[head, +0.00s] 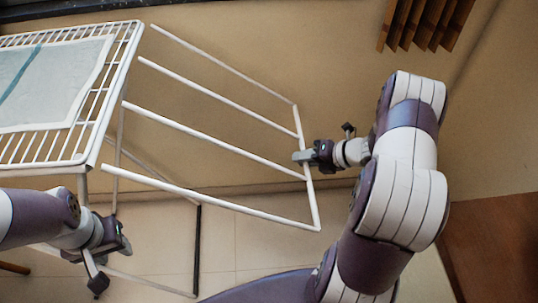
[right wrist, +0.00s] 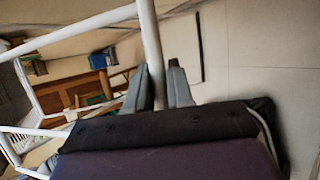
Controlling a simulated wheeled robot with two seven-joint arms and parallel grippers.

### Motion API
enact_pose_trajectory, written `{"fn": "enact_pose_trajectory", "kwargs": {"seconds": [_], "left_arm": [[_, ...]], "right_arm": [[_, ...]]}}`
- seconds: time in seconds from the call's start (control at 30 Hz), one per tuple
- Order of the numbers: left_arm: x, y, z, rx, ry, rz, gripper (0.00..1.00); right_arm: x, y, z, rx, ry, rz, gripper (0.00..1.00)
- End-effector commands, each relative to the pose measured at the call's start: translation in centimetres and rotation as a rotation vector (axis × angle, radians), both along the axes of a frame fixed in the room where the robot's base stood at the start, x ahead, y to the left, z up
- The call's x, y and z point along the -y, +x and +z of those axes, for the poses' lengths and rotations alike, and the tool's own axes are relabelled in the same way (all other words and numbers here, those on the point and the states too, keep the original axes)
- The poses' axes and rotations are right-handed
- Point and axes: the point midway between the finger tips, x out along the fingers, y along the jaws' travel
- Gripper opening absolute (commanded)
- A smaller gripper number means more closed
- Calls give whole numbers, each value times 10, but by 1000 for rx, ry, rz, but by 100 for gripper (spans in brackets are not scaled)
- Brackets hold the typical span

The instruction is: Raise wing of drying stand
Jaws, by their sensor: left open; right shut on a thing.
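The white drying stand (head: 125,68) stands at the left of the head view. Its wing (head: 222,93), a frame of white bars, extends to the right from the stand's edge, with its outer end lower in the picture. I cannot tell its exact tilt. My right gripper (head: 303,157) is shut on the wing's outer bar, around its middle. In the right wrist view the bar (right wrist: 150,45) passes between the two fingers (right wrist: 158,88). My left gripper (head: 122,246) is open and empty, below the stand's near right corner.
A pale cloth (head: 45,82) with a blue-green stripe lies on the stand's top. Dark wooden slats (head: 425,22) are at the upper right, and a brown wooden surface (head: 495,240) is at the lower right. Thin legs and a dark rod (head: 197,245) are under the wing. Tiled floor (head: 262,245) is bare nearby.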

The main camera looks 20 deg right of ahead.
Motion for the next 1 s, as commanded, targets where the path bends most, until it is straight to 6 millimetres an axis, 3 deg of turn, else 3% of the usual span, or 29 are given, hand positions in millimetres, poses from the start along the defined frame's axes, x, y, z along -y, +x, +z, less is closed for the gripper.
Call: {"fn": "enact_pose_trajectory", "kwargs": {"seconds": [0.03,0.3,0.5,0.7,1.0], "left_arm": [[0,0,41,0,0,0,43],[0,0,147,0,0,0,43],[0,0,212,0,0,0,43],[0,0,260,0,0,0,43],[0,0,293,0,0,0,43]], "right_arm": [[14,-4,41,-14,-43,-5,0],[69,-22,147,-90,-284,-1,0],[91,-29,216,-141,-437,0,0],[100,-32,268,-176,-546,-1,0],[102,-32,305,-175,-539,0,0]]}}
